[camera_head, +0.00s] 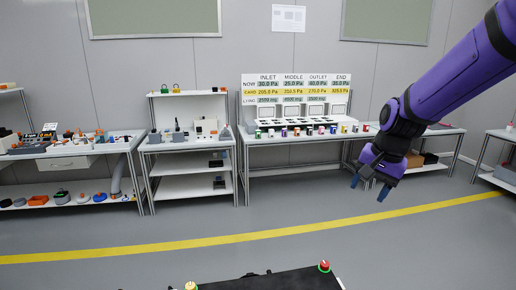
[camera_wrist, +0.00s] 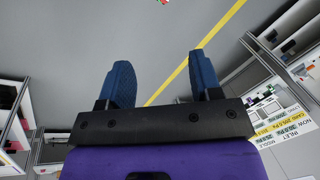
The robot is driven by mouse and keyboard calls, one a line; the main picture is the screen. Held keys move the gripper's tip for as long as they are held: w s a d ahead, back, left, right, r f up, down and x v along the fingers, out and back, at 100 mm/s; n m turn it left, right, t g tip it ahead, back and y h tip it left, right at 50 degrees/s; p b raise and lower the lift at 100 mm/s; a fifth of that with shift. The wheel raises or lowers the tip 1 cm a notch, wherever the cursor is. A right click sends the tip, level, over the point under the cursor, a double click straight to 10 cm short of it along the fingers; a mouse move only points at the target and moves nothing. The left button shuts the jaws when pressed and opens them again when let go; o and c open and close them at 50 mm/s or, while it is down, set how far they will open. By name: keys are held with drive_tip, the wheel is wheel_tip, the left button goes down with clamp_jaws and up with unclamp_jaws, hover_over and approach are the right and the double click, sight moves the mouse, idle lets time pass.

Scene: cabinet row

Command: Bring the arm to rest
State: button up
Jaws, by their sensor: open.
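My gripper (camera_head: 370,187) hangs at the end of my purple arm on the right side of the head view. Its two blue fingers point downward and are apart, with nothing between them. The wrist view shows the same open gripper (camera_wrist: 163,82) with grey floor beyond the fingers. The arm reaches in from the upper right, in the air in front of the tables and touching nothing that I can see.
A long table (camera_head: 300,138) with a row of small coloured items and a pressure board (camera_head: 293,92) stands at the back. A shelf unit (camera_head: 185,141) and another bench (camera_head: 68,149) stand left of it. A yellow line (camera_head: 250,236) crosses the clear floor.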

drive_tip(key=s+d+r+n+t+h, duration=0.1)
drive_tip(key=s+r, duration=0.4)
drive_tip(key=s, duration=0.7)
drive_tip(key=s+d+r+n+t, duration=0.2)
drive_tip(key=s+r+n, duration=0.3)
drive_tip(key=s, duration=0.7)
drive_tip(key=shift+d+n+h, duration=0.4)
drive_tip(key=shift+d+n, duration=0.1)
drive_tip(key=shift+r, duration=0.1)
